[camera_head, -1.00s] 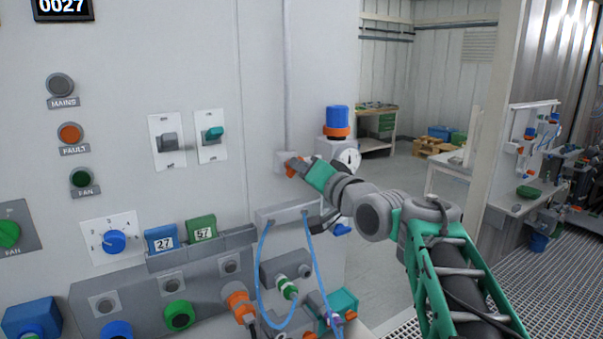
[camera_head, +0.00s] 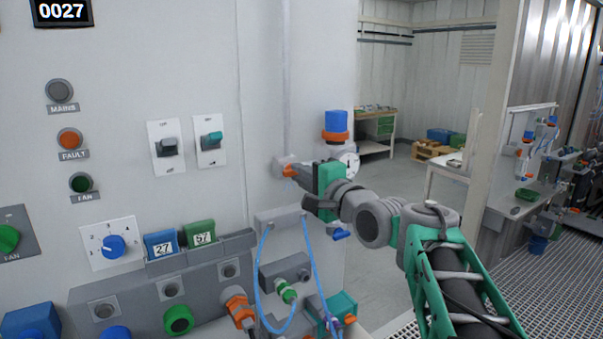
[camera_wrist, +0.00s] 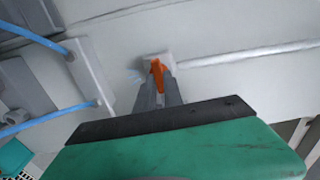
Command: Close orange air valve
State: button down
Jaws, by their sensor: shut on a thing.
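The orange air valve (camera_head: 290,172) is a small orange lever on a light grey block (camera_head: 281,165) on the panel face, at the lower end of a vertical pipe. In the wrist view its orange handle (camera_wrist: 157,76) shows between my fingertips, in front of the pale block and pipe. My gripper (camera_head: 294,173) is shut on the handle, its grey fingers reaching to the panel from the right. The fingers hide part of the handle.
A blue-topped regulator with a round gauge (camera_head: 350,164) stands close behind my gripper. Below, a grey bracket (camera_head: 279,217) carries blue hoses (camera_head: 314,255). Switches and buttons fill the panel at left. Open floor lies to the right.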

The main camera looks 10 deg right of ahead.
jog(key=shift+m, duration=0.3)
jog(key=c, duration=1.5)
grip_release()
jog(key=shift+o, duration=0.2)
jog(key=b+v, duration=0.2)
jog(key=v, duration=0.5)
jog(key=shift+s, duration=0.35)
jog(key=shift+d, duration=0.1)
